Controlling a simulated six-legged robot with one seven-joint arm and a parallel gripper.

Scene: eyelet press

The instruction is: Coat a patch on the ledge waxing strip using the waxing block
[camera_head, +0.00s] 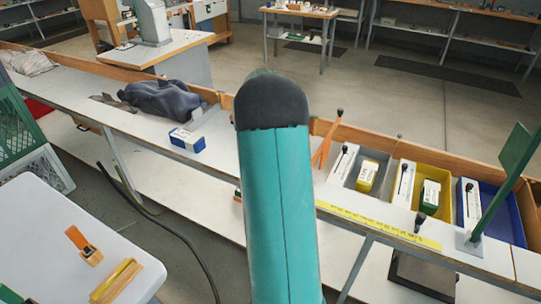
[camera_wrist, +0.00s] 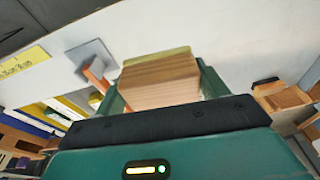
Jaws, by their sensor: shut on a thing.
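My gripper (camera_wrist: 163,84) is shut on a wooden block with a thin yellow-green edge, the waxing block (camera_wrist: 160,80), in the wrist view. The block sits between the two teal fingers, with its yellowish edge facing away from my wrist. In the head view my teal arm stands in the middle and hides the gripper and the block. A long yellow strip with small dark marks (camera_head: 380,224) lies along the front edge of the white ledge, right of my arm. A yellow lettered piece (camera_wrist: 22,62) shows at the left of the wrist view, apart from the block.
Grey, yellow and blue trays (camera_head: 487,236) stand behind the strip. A dark knob (camera_head: 420,221) stands at the strip, and a green panel (camera_head: 516,152) on a post rises at right. A blue-white box (camera_head: 187,140) and dark cloth (camera_head: 160,98) lie left on the ledge.

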